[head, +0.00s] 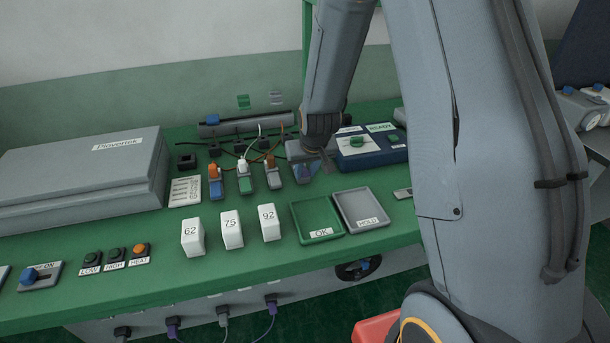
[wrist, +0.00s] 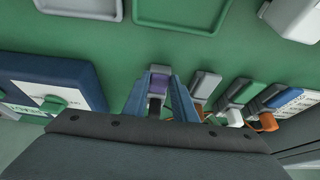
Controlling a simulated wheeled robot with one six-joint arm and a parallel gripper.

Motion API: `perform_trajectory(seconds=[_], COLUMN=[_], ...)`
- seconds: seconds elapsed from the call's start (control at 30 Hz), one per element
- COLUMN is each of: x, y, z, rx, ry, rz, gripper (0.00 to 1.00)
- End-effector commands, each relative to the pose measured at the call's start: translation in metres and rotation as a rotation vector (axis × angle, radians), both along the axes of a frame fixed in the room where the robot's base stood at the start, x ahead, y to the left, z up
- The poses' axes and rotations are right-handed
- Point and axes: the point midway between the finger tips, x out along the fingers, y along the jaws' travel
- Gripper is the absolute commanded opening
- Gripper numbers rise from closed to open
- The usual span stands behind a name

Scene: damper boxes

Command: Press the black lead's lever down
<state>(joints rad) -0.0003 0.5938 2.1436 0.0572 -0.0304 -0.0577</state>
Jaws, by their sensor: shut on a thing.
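The fingers are shut on a small terminal piece (wrist: 159,84) with a grey end, a purple middle and a black part nearer the wrist. The black part (wrist: 155,102) appears to belong to the black lead. In the head view my gripper covers most of this piece, so I cannot tell the lever's angle.
A blue instrument (head: 370,156) is close on the right. The green OK tray (head: 315,217) and grey HOLD tray (head: 361,209) lie in front. White numbered blocks (head: 231,229) stand front left.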

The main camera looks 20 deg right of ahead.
Motion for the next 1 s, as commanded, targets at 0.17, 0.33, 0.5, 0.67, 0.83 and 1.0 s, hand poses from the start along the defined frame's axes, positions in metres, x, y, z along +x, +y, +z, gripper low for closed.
perform_trajectory(seconds=[0.17, 0.33, 0.5, 0.67, 0.83, 1.0], x=[0.003, 0.002, 0.0, -0.004, -0.006, -0.008], y=[-0.001, -0.001, -0.001, 0.0, 0.0, 0.0], z=[-0.003, -0.005, -0.008, -0.015, -0.021, -0.023], rx=[0.0, 0.0, 0.0, 0.0, 0.002, 0.002], ry=[-0.038, -0.071, -0.113, -0.183, -0.281, -0.34], rz=[-0.001, -0.001, -0.002, -0.001, -0.001, -0.001], gripper=[0.03, 0.02, 0.03, 0.03, 0.03, 0.03])
